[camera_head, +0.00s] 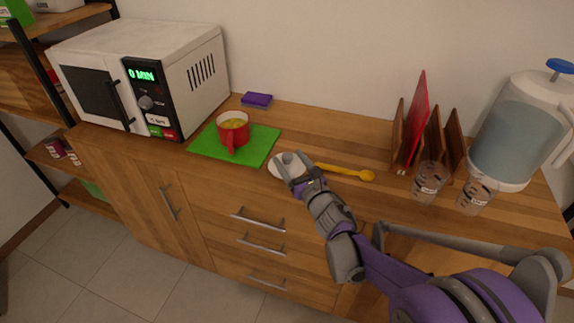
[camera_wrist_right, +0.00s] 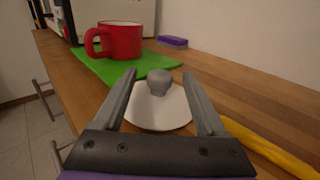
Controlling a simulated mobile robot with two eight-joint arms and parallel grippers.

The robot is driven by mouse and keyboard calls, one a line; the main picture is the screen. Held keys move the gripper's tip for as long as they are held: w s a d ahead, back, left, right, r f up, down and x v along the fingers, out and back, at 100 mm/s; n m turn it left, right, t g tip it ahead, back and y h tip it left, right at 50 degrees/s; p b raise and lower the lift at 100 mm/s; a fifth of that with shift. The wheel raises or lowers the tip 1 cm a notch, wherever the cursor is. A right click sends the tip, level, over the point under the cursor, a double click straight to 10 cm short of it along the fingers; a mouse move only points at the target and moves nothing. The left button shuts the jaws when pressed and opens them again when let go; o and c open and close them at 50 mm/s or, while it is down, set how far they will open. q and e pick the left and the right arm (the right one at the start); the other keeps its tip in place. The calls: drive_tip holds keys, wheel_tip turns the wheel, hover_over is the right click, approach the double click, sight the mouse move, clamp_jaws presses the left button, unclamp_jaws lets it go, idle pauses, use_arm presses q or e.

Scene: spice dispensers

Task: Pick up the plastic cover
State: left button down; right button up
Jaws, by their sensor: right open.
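The plastic cover (camera_head: 279,171) is a white round disc with a grey knob, lying on the wooden counter just right of the green mat. In the right wrist view the cover (camera_wrist_right: 161,116) lies ahead, and its knob (camera_wrist_right: 159,84) shows between the fingers. My right gripper (camera_head: 291,163) is at the cover from the right. In the right wrist view its fingers (camera_wrist_right: 160,88) are spread, one to each side of the knob, with a gap on both sides; contact is not visible. My left gripper is not in view.
A red mug (camera_head: 233,133) stands on the green mat (camera_head: 262,144), left of the cover. A yellow spoon (camera_head: 345,172) lies close to the right. A microwave (camera_head: 143,78), purple sponge (camera_head: 257,99), rack (camera_head: 424,135), glasses (camera_head: 428,184) and water dispenser (camera_head: 515,130) stand around.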

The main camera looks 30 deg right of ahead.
drive_tip(key=shift+w+d, duration=0.1)
drive_tip(key=shift+w, duration=0.95)
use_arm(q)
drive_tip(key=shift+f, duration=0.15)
use_arm(e)
clamp_jaws()
